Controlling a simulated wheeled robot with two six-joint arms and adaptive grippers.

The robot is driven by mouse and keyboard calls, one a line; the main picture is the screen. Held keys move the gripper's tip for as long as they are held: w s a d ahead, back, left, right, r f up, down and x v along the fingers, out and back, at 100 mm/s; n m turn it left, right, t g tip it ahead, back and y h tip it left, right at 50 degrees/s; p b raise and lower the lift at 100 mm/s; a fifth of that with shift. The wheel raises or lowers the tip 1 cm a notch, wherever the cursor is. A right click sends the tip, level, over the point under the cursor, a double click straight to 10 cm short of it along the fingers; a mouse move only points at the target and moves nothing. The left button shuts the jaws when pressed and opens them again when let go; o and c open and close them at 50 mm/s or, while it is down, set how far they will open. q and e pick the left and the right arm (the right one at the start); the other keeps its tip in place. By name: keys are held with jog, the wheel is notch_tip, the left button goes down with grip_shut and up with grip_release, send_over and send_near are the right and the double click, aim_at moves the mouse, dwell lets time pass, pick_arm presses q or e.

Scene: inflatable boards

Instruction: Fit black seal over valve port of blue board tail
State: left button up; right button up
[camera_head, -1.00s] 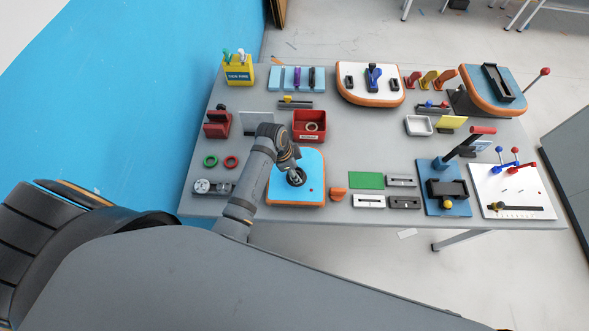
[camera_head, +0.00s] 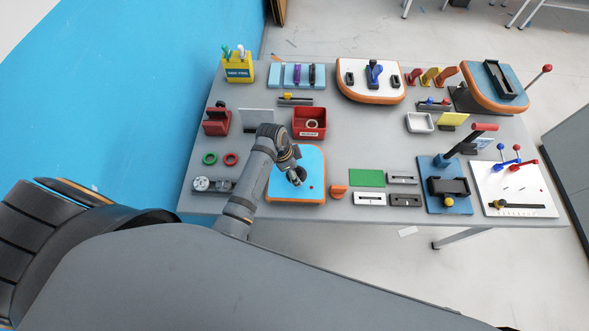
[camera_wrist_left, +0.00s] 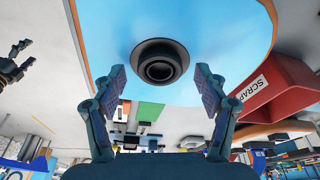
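The blue board tail (camera_head: 311,163) with an orange edge lies at the table's front; its blue face fills the upper wrist view (camera_wrist_left: 215,60). A black round fitting (camera_wrist_left: 159,61) stands on it, with a wide black collar around a raised ring and a dark centre. I cannot tell for certain which part is seal and which is port. My left gripper (camera_wrist_left: 161,83) is open, its fingers apart on either side below the fitting, holding nothing. In the head view the left gripper (camera_head: 296,176) is over the board. My right gripper (camera_wrist_left: 24,54) shows small at the wrist view's left edge, its tips apart.
A red scrap bin (camera_head: 310,134) with a ring inside stands just behind the board; it is close to the gripper in the wrist view (camera_wrist_left: 285,88). Green (camera_head: 210,158) and red (camera_head: 231,159) rings lie left of my arm. An orange piece (camera_head: 338,192) lies right of the board.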

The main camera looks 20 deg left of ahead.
pick_arm(q)
jog(key=shift+r, duration=0.2)
jog(key=v, duration=1.1)
jog(key=shift+r, duration=0.3)
jog(key=shift+s, duration=0.1)
